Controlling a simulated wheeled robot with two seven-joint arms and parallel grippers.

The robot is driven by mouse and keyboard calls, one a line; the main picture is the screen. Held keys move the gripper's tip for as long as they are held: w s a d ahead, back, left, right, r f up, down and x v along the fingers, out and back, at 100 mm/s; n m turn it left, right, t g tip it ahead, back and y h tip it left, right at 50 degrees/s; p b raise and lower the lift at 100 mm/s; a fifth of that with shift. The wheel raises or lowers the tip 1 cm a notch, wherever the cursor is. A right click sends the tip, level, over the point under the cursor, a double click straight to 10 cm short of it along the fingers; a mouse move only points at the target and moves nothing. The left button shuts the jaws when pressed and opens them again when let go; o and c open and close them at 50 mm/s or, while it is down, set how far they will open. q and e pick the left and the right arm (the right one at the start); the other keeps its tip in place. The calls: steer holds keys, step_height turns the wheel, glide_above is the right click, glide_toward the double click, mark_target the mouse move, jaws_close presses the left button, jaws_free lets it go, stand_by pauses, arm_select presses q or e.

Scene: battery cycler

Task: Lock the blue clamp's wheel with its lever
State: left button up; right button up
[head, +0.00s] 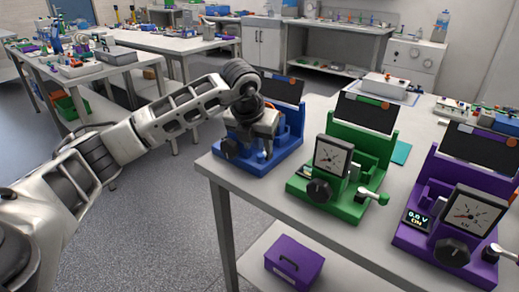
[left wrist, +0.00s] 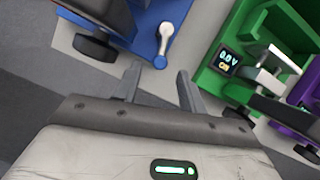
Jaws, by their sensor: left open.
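The blue clamp (head: 285,143) stands at the table's left end, partly hidden behind my left arm and gripper. Its black wheel (head: 229,148) shows at its front left, and also at the upper left of the left wrist view (left wrist: 95,47). In the left wrist view, the clamp's lever (left wrist: 165,38) is pale with a blue round end, just beyond my fingertips. My left gripper (left wrist: 158,74) is open and empty, its two fingers apart and pointing toward the lever without visible contact. My right gripper is not in view.
A green clamp (head: 340,205) with a dial stands right of the blue one, and a purple clamp (head: 425,225) farther right. A purple box (head: 294,262) sits on the shelf below. Other benches stand behind; the floor at left is clear.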

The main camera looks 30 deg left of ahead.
mark_target(258, 154)
arm_select(q)
steer(key=shift+x, duration=1.85)
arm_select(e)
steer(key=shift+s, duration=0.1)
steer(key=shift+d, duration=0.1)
arm_select(q)
jaws_close()
steer(key=shift+a+f+m+b, duration=0.1)
steer(key=shift+a+m+b, duration=0.3)
steer(key=shift+m+b, duration=0.25)
steer(key=shift+a+m+h, duration=0.2)
steer(key=shift+m+h, duration=0.2)
steer(key=shift+m, duration=0.05)
steer(key=shift+a+m, duration=0.1)
steer(key=shift+m, duration=0.3)
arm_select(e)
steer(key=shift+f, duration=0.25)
